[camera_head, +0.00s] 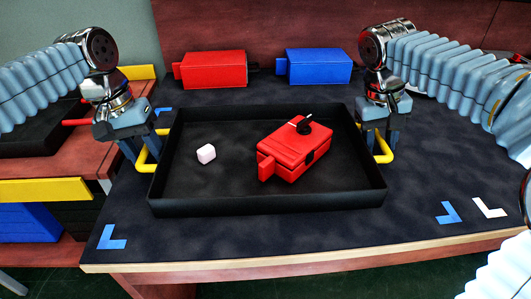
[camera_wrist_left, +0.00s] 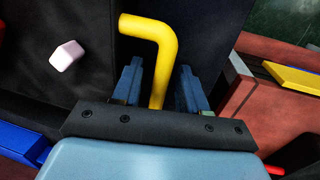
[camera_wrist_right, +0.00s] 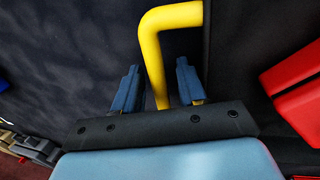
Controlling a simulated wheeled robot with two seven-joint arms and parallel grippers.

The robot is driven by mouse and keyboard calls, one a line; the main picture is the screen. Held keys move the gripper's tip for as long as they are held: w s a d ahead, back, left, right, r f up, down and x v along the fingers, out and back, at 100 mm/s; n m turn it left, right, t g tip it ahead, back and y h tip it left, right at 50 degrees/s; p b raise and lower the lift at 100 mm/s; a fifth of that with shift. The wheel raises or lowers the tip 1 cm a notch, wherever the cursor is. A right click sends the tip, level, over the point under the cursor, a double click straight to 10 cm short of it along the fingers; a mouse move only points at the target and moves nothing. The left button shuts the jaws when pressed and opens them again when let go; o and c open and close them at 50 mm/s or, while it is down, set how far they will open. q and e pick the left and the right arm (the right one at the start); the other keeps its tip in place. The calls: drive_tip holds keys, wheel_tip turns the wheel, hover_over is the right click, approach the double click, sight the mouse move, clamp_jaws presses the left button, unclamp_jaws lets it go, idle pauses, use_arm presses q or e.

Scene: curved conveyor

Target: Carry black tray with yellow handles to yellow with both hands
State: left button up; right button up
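The black tray (camera_head: 270,205) with yellow handles lies flat on the dark table. A small white cube (camera_head: 206,153) and a red box (camera_head: 292,152) are in it. My left gripper (camera_head: 142,153) is at the left yellow handle (camera_wrist_left: 160,55); its two fingers stand on either side of the bar with gaps, open. My right gripper (camera_head: 377,142) is at the right yellow handle (camera_wrist_right: 155,50), also open with the bar between its fingers and gaps beside it. A small black part with a light strip lies on top of the red box.
A red box (camera_head: 213,70) and a blue box (camera_head: 317,66) stand behind the tray. Blue corner marks (camera_head: 112,238) and a white one (camera_head: 488,207) are on the tabletop. A lower reddish surface with yellow bars (camera_head: 45,190) adjoins at left.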

use_arm(q)
clamp_jaws()
use_arm(e)
clamp_jaws()
use_arm(q)
drive_tip(key=shift+r, duration=0.15)
use_arm(e)
drive_tip(key=shift+r, duration=0.2)
